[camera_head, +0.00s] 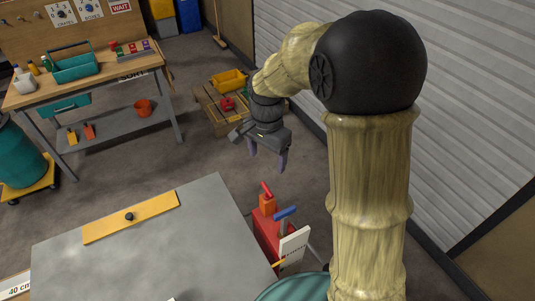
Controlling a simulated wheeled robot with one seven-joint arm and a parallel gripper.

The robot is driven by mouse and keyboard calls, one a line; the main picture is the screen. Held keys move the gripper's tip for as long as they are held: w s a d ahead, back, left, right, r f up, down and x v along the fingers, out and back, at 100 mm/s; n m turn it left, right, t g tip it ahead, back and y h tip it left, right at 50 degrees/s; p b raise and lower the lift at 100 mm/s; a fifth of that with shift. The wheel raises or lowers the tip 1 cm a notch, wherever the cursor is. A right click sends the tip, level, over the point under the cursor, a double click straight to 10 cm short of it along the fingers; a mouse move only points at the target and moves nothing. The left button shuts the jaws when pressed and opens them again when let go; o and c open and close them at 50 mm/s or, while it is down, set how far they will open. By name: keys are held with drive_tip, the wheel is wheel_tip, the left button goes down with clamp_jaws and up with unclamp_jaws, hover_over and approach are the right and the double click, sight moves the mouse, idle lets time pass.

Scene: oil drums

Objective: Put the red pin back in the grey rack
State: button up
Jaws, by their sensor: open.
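My gripper (267,160) hangs in the middle of the view, fingers pointing down, open and empty. It is above the floor, in front of the low wooden crate. A small grey rack-like holder (134,55) with coloured parts sits on the workbench at upper left, far from my gripper. A small red piece (112,45) shows at its left end; I cannot tell whether this is the red pin or whether it is seated. Another red object (227,103) lies in the wooden crate; its shape is too small to name surely.
The wooden crate (206,108) holds a yellow bin (228,80). The workbench (88,83) bears a teal tote (75,68). A grey-topped table (150,255) fills the lower left, beside a red toolbox (267,235) with tools. Grey floor is clear between table and workbench.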

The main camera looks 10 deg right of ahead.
sight(267, 196)
wheel_tip(267, 196, down, 18)
drive_tip(key=shift+r+p, duration=0.25)
drive_tip(key=shift+p, duration=0.7)
drive_tip(key=c, duration=1)
